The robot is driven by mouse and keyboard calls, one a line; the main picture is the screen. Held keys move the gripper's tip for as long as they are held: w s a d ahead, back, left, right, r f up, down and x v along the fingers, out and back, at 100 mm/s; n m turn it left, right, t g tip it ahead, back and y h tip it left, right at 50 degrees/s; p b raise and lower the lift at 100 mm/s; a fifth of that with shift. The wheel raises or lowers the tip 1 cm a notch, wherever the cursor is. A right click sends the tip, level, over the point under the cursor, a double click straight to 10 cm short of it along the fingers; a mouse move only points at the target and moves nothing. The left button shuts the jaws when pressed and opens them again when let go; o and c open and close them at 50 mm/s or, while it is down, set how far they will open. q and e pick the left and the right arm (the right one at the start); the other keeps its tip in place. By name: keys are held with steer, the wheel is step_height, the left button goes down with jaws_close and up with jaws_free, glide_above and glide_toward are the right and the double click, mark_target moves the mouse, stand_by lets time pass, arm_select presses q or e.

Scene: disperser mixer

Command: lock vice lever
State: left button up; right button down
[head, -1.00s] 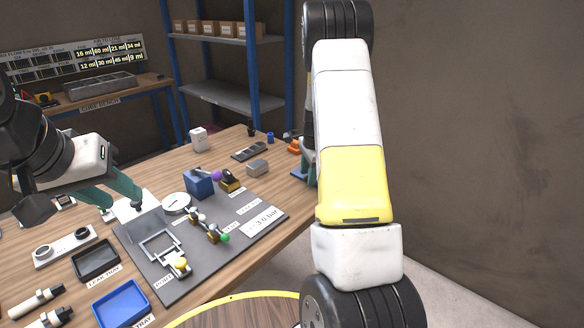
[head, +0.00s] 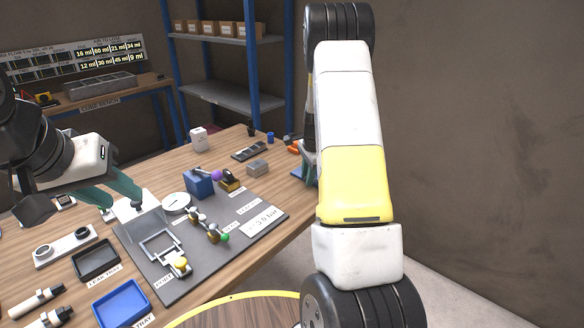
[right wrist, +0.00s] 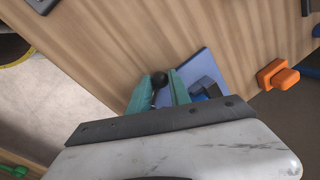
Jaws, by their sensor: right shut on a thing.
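The vice (right wrist: 205,88) is a blue block on a blue base plate. It shows in the right wrist view just right of my right gripper (right wrist: 162,84). A black ball knob (right wrist: 160,79), seemingly the lever's end, sits between the two teal fingers, and the gripper is shut on it. The lever's rod is hidden by the fingers. In the head view my right arm covers most of the vice; only an edge of its blue base (head: 297,174) shows.
An orange part (right wrist: 278,76) lies right of the vice. A grey mat (head: 262,205) with valves and a blue box (head: 198,184) fills the middle table. A black tray (head: 96,260) and a blue tray (head: 120,303) stand at the front left. The table's edge runs close to the vice.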

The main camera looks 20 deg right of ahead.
steer(key=n, duration=0.1)
steer(key=s+n, duration=0.1)
steer(key=n, duration=0.1)
steer(key=shift+s+a+y, duration=0.15)
steer(key=shift+s+y, duration=0.1)
steer(key=shift+y, duration=0.05)
steer(key=n, duration=0.1)
steer(key=s+n, duration=0.1)
steer(key=n, duration=0.1)
steer(key=shift+s+y, duration=0.1)
steer(key=shift+y, duration=0.2)
steer(key=n, duration=0.1)
steer(key=s+n, duration=0.1)
steer(key=n, duration=0.1)
steer(key=s+n+g, duration=0.1)
steer(key=n, duration=0.1)
steer(key=shift+d+r+y, duration=0.1)
steer(key=shift+d+y, duration=0.2)
steer(key=shift+d, duration=0.1)
steer(key=shift+n, duration=0.3)
steer(key=c, duration=1.2)
jaws_free()
steer(key=shift+s, duration=0.1)
steer(key=shift+c, duration=0.2)
steer(key=v, duration=0.7)
steer(key=shift+r, duration=0.35)
